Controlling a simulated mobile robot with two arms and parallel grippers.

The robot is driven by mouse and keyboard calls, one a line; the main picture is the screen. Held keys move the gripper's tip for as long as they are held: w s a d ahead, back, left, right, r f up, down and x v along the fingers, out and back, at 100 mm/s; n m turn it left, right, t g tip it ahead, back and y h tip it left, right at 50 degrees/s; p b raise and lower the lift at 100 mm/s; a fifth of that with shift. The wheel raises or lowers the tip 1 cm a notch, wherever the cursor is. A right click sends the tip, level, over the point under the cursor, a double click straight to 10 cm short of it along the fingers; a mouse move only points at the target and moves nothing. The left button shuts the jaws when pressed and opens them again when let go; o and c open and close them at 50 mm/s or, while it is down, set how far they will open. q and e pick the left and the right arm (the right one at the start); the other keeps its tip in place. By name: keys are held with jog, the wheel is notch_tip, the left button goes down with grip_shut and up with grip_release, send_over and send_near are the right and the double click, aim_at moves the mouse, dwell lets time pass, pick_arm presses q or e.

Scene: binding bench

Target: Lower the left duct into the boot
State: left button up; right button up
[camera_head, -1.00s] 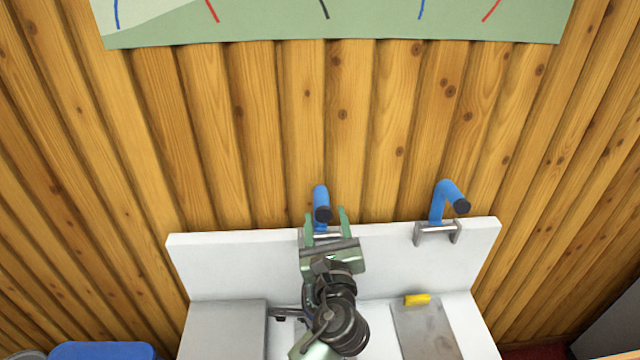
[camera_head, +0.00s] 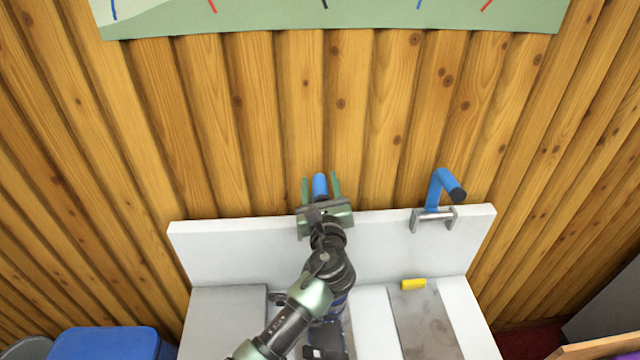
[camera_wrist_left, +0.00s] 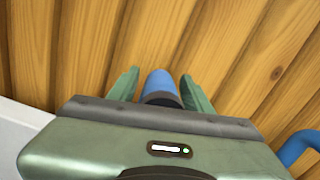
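The left duct (camera_head: 320,184) is a blue tube above the white back panel. It stands between the two green fingers of my left gripper (camera_head: 320,187). Gaps show between the fingers and the tube, so the gripper is open around it. In the left wrist view, the left duct (camera_wrist_left: 161,84) shows its dark end between the spread fingers (camera_wrist_left: 160,90). My gripper body hides its lower part and whatever holds it. I cannot make out a boot. My right gripper is not in view.
A second bent blue duct (camera_head: 437,187) rises from a grey metal bracket (camera_head: 433,219) on the panel (camera_head: 385,234) to the right. A yellow block (camera_head: 413,284) lies on a grey plate (camera_head: 424,325) below. A blue bin (camera_head: 104,343) stands at lower left.

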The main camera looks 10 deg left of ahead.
pick_arm(q)
grip_shut()
jog(key=shift+d, duration=0.1)
dwell(1.1)
